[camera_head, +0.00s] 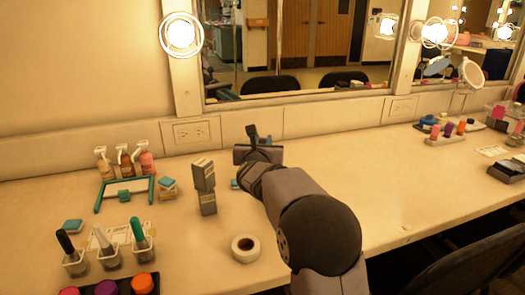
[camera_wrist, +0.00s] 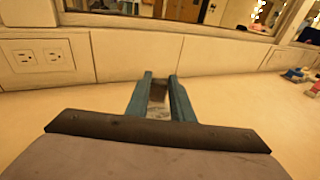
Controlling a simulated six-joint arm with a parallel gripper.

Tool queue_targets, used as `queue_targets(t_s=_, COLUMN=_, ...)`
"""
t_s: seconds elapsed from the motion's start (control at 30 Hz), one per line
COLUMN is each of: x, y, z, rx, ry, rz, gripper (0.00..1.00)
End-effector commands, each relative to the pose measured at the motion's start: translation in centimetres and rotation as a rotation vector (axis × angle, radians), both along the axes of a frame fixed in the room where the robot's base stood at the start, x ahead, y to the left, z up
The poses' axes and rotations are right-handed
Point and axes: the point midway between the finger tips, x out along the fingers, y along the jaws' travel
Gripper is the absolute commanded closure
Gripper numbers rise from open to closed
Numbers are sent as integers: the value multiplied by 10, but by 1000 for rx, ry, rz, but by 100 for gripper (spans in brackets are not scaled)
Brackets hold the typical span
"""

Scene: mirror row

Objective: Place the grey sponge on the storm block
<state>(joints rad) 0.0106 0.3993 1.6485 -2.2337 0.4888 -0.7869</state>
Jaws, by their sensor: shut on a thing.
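My gripper (camera_wrist: 160,78) has two blue fingers, shut on a small greyish piece (camera_wrist: 157,98) that shows between them in the wrist view. It is mostly hidden; it looks like the grey sponge, but I cannot be sure. In the head view my gripper (camera_head: 266,141) is over the back of the counter, pointing at the wall, and hides what it holds. To its left stand two grey blocks, an upper one (camera_head: 203,174) tilted on a lower one (camera_head: 208,204). I cannot tell which is the storm block. My gripper is apart from them.
A teal piece (camera_head: 235,184) lies near my arm.

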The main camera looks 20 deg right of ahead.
Motion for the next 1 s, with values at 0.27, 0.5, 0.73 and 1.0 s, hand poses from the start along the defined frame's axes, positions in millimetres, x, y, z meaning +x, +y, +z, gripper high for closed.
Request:
queue_targets(t_s=0.27, x=0, y=0, z=-23, rx=1, ry=0, rz=0, gripper=100)
queue_targets(t_s=0.5, x=0, y=0, z=-23, rx=1, ry=0, rz=0, gripper=100)
queue_targets(t_s=0.73, x=0, y=0, z=-25, rx=1, ry=0, rz=0, gripper=62)
queue_targets(t_s=1.0, x=0, y=0, z=-25, rx=1, ry=1, rz=0, gripper=60)
